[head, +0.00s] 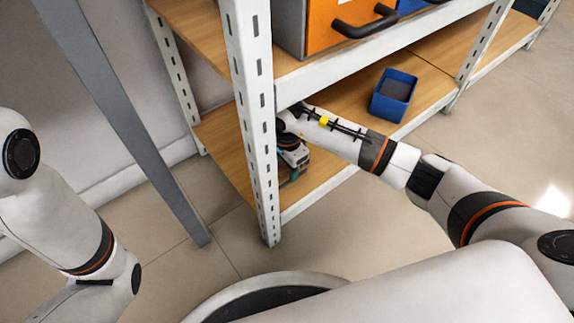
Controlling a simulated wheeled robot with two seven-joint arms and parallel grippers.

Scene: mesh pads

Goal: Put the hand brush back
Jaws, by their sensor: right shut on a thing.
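My right arm reaches onto the lower wooden shelf (335,165), just behind the front white upright. My right gripper (291,170) points down there, partly hidden by the upright. It is shut on a small dark green thing (293,177), which seems to be the hand brush; only a little of it shows, and I cannot tell whether it touches the shelf. My left arm is at the left edge, and its gripper is out of view.
A blue open bin (379,108) with dark contents stands on the lower shelf, right of my right forearm. The white perforated upright (258,130) is close beside my right gripper. The upper shelf (350,58) holds an orange-fronted case (325,22). A grey post (130,120) stands at left.

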